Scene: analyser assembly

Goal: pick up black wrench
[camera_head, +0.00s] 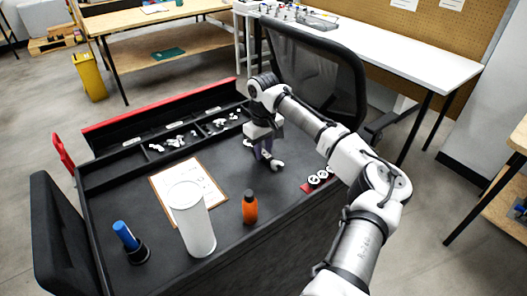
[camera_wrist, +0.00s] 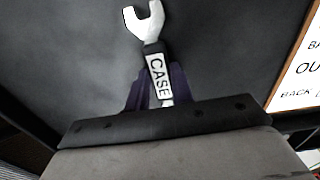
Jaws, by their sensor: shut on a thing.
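The wrench (camera_wrist: 156,70) has a pale open-ended head and a black handle with a white "CASE" label. In the wrist view its head points up and away from me, and its lower end runs between my fingers. In the head view it shows as a small pale head (camera_head: 276,163) on the dark cart top, right of the clipboard. My gripper (camera_head: 262,150) points down there, its dark purple fingers shut on the wrench handle. I cannot tell whether the wrench touches the surface or is just above it.
The black cart top (camera_head: 222,243) holds a clipboard (camera_head: 160,197), a white cylinder (camera_head: 195,230), an orange bottle (camera_head: 250,207) and a blue-handled item (camera_head: 128,240). Compartments with small white parts (camera_head: 176,141) line the back. A black chair (camera_head: 318,75) stands behind the arm.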

